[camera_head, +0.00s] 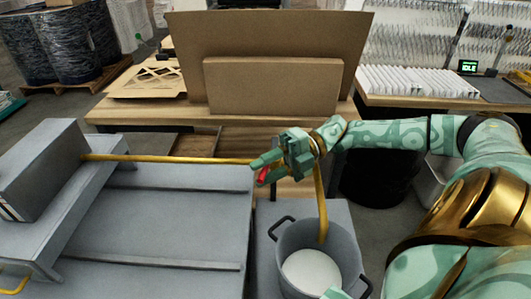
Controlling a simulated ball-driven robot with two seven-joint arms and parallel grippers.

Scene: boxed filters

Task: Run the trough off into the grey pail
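The grey trough (160,215) fills the left, a grey box-shaped part (42,168) on its left side. A yellow pipe (165,159) runs right from that part, passes behind my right gripper (262,170), and a yellow length (321,205) drops into the grey pail (348,245). The pail stands upright with two dark handles and shows a white round surface (311,271) inside; I cannot tell if it is liquid. My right gripper's fingers are at a small red part (263,175) on the pipe; whether they are closed on it is unclear. My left gripper is not clearly in view.
Behind stands a wooden bench (130,110) with upright brown boards (270,85). A bench with white pleated filters (415,82) and a small display reading IDLE (468,66) is at the back right.

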